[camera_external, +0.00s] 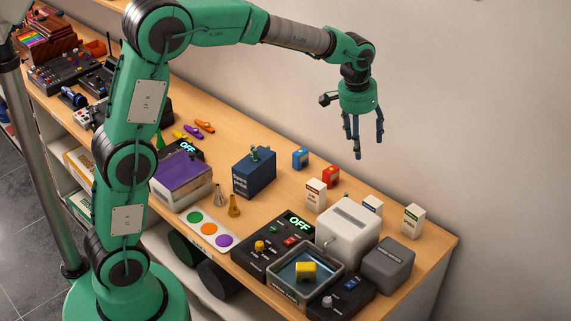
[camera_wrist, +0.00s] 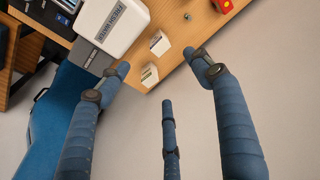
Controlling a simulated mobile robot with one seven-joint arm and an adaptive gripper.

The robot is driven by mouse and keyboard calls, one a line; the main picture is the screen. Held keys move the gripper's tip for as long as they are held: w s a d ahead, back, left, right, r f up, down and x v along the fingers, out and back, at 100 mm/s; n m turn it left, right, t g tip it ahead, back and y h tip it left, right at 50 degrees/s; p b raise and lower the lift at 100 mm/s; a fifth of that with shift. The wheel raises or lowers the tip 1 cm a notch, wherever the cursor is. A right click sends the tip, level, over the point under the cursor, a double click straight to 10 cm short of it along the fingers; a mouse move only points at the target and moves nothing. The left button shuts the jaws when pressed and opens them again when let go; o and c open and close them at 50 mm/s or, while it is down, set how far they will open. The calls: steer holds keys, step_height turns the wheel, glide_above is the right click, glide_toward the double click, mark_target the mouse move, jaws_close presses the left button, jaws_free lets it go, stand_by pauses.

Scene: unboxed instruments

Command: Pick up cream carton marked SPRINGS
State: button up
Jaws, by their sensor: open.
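Three small cream cartons stand on the wooden bench: one with a red-brown label (camera_external: 315,195), one with a blue label (camera_external: 372,207) partly hidden behind a white box, and one with a green label (camera_external: 413,221) near the far right edge. Their print is too small to read, so I cannot tell which is marked SPRINGS. My gripper (camera_external: 367,148) is open and empty, fingers pointing down, above the back of the bench. In the wrist view, two pale cartons (camera_wrist: 159,43) (camera_wrist: 149,75) show between the spread fingers, apart from them.
A white box (camera_external: 347,228), labelled FRESH WATER in the wrist view (camera_wrist: 110,22), stands beside the cartons. A grey box (camera_external: 388,262), red block (camera_external: 330,176), blue block (camera_external: 300,157) and dark blue box (camera_external: 254,176) are nearby. The wall rises behind the bench.

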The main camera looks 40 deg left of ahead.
steer(key=w+d+f+g+p, duration=0.1)
steer(key=w+d+f+p, duration=0.3)
steer(key=w+d+f, duration=0.35)
steer(key=g+p, duration=0.1)
steer(key=p, duration=0.2)
glide_above(417, 210)
step_height(417, 210, down, 9)
steer(key=shift+w+f, duration=0.1)
steer(key=shift+f, duration=0.25)
steer(key=shift+f, duration=0.1)
steer(key=shift+f, duration=4.2)
steer(key=shift+a+f+p, duration=0.1)
steer(key=shift+f+p, duration=0.3)
steer(key=shift+f, duration=2.2)
